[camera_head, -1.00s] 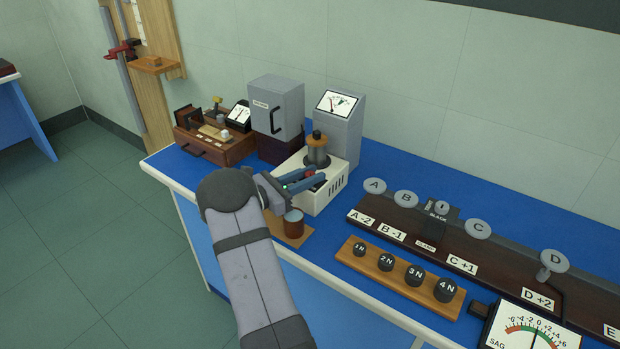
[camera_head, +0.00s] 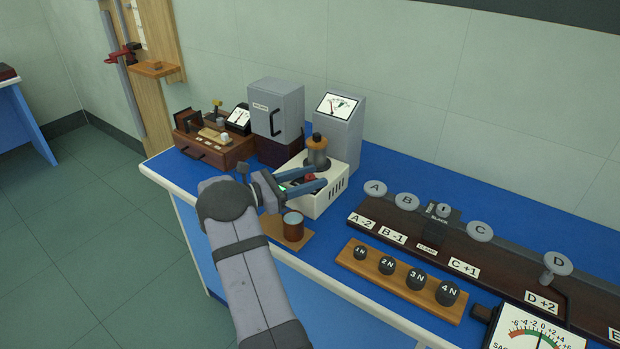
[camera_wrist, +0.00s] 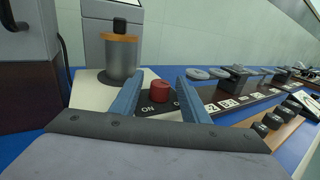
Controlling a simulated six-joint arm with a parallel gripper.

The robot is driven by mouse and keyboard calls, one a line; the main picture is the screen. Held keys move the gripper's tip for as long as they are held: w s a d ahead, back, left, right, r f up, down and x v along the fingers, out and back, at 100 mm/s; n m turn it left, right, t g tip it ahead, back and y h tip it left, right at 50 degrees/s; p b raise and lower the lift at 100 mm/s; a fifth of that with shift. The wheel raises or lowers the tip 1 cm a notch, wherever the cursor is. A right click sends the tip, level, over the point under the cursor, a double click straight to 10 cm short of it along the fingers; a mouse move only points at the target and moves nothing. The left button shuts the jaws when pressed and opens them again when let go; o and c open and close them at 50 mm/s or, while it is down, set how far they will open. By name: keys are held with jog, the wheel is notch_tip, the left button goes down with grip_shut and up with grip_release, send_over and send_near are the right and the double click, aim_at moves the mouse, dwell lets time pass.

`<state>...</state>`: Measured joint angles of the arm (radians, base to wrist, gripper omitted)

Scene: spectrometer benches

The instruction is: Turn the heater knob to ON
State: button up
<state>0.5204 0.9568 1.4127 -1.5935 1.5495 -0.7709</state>
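The heater knob (camera_wrist: 160,91) is a red cap on a dark plate with "ON" and "O…" lettering, seen in the wrist view between my fingers. It also shows small and red in the head view (camera_head: 310,178), partly covered by my gripper. It sits on the front of the white heater box (camera_head: 318,206), below a grey metal cylinder with an orange band (camera_head: 317,154). My gripper (camera_wrist: 158,90) is open, its two blue fingers on either side of the knob with gaps visible. I cannot tell whether a finger touches it.
A meter box (camera_head: 342,130) stands behind the heater. A grey cabinet (camera_head: 277,108) is to its left. A brown cup (camera_head: 293,228) on a wooden board stands in front. A rack of labelled weights (camera_head: 400,281) and a long dark rail (camera_head: 420,248) lie to the right.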

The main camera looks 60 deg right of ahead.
jog(key=shift+b+v, duration=0.9)
jog(key=shift+v, duration=2.8)
jog(key=shift+f, duration=0.1)
jog(key=shift+w+a+f+b, duration=0.1)
jog(key=shift+f+b, duration=0.05)
jog(key=shift+b, duration=0.4)
jog(key=b, duration=0.2)
jog(key=shift+w+a+f+b, duration=0.2)
jog(key=shift+a+b, duration=0.1)
jog(key=shift+a, duration=0.1)
jog(key=shift+w+a+r+b, duration=0.15)
jog(key=shift+a+r+b, duration=0.2)
jog(key=shift+b, duration=0.35)
jog(key=shift+s+d, duration=0.25)
jog(key=shift+d, duration=0.15)
jog(key=shift+p+x, duration=0.6)
jog(key=shift+x, duration=2.65)
